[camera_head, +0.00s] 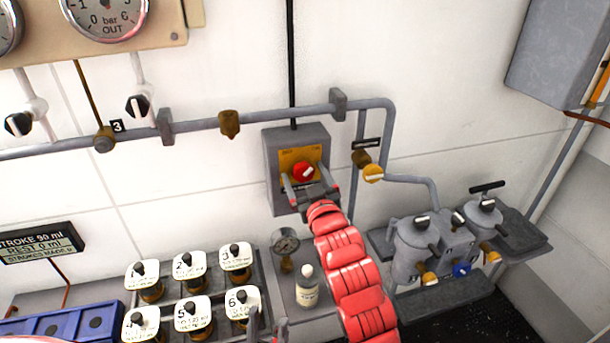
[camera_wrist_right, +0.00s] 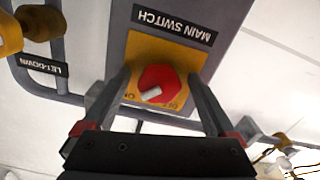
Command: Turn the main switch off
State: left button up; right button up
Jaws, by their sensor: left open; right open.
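The main switch is a grey box (camera_head: 282,150) on the white wall with a yellow plate and a round red knob (camera_head: 303,172). In the right wrist view the red knob (camera_wrist_right: 160,78) carries a short, slightly slanted white pointer, and the label MAIN SWITCH (camera_wrist_right: 174,22) reads upside down. My right gripper (camera_head: 312,187) is open in front of the box. Its fingers stand on either side of the knob; contact cannot be told. Only a small part of my left gripper (camera_head: 264,335) shows at the bottom edge of the head view, open and away from the switch.
A grey pipe (camera_head: 270,116) runs above the box, with a yellow valve (camera_head: 373,173) at right. Grey canisters (camera_head: 416,246) stand on a right shelf.

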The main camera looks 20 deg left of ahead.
jog(key=c, duration=1.4)
jog(key=shift+o, duration=0.2)
